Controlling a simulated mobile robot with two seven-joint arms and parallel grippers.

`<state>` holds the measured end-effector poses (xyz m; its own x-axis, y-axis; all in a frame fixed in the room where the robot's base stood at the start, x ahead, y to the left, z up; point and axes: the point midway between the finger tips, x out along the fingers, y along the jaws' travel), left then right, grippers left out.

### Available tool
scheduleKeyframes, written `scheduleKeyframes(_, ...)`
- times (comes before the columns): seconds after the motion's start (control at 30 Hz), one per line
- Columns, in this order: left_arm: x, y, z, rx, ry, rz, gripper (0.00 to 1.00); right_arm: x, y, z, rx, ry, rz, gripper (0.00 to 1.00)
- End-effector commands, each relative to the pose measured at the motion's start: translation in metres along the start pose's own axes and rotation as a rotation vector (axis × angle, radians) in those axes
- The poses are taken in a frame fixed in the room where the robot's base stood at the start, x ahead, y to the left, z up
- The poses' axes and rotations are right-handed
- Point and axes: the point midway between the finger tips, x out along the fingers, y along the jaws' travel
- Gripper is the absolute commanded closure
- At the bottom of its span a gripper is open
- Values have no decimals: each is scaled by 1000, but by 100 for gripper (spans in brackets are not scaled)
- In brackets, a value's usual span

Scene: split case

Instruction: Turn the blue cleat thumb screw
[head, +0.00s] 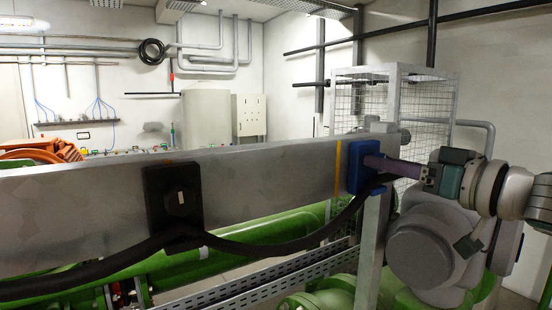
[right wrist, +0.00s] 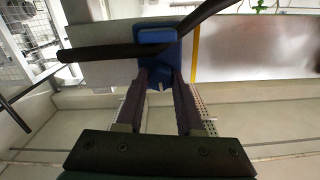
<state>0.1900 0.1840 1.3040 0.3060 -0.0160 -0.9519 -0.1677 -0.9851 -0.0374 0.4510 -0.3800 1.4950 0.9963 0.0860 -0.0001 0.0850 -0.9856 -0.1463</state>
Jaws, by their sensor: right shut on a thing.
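The blue cleat (head: 355,167) is fixed on the face of the long grey metal beam (head: 270,175), near its right end. A black cable passes at the cleat. My right gripper (head: 374,163) reaches in from the right, with its long dark fingers meeting the cleat's front. In the right wrist view, the blue cleat (right wrist: 156,36) is at top centre and the fingertips (right wrist: 158,72) close on its lower part. The fingers are shut on the thumb screw, which they mostly hide; its turn angle cannot be told. My left gripper is not in view.
The black cable (head: 285,245) sags between the blue cleat and a black cleat (head: 173,196) on the left, and crosses close above my fingers in the right wrist view (right wrist: 110,52). A yellow stripe (head: 337,165) marks the beam. Green pipes (head: 235,240) lie behind and below.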

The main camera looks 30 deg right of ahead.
Motion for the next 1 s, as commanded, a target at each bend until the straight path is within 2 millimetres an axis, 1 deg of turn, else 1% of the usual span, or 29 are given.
scheduleKeyframes(0.4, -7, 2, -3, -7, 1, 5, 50, 0, 0, -2, -364, 2, 1, 100)
scheduleKeyframes(1.0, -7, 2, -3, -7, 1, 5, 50, 0, 0, -1, -935, 2, 1, 100)
